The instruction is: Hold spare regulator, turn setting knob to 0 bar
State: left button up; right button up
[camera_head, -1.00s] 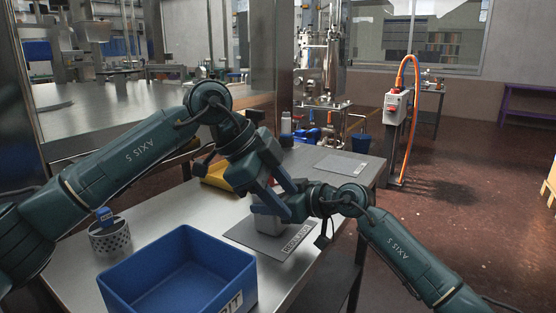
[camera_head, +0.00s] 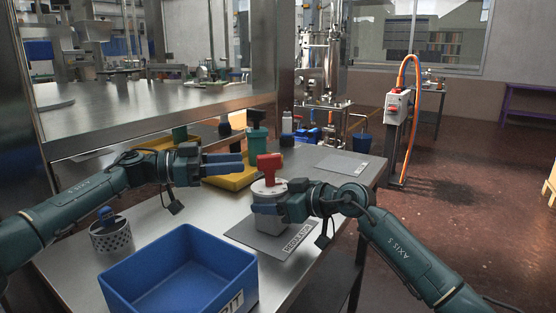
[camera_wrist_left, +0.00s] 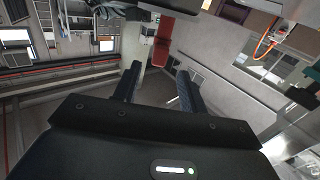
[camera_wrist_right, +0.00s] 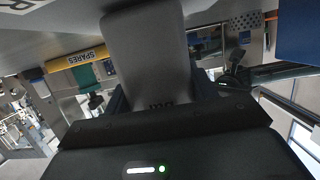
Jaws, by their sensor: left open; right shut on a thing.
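The spare regulator (camera_head: 267,202) has a grey-white body and a red setting knob (camera_head: 268,166) on top. It stands upright over the grey labelled mat (camera_head: 262,243). My right gripper (camera_head: 268,207) is shut on the regulator body from the right. The grey body (camera_wrist_right: 148,55) fills the middle of the right wrist view. My left gripper (camera_head: 240,163) is open and empty, level with the knob and to its left, apart from it. The red knob (camera_wrist_left: 163,42) shows beyond the open fingers in the left wrist view. The knob's scale is too small to read.
A blue crate (camera_head: 107,291) stands at the front of the table. A perforated metal cup (camera_head: 111,238) with a blue-topped item is at left. A yellow SPARES tray (camera_head: 236,181) with a green item is behind. A second grey mat (camera_head: 342,165) lies at the back right.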

aim_at(278, 168)
pick_arm(q)
jog(key=d, duration=0.3)
jog(key=w+d, duration=0.1)
jog(key=d, duration=0.6)
jog(key=shift+w, duration=0.35)
pick_arm(e)
jog(key=shift+s+f, duration=0.1)
jog(key=shift+f, duration=0.3)
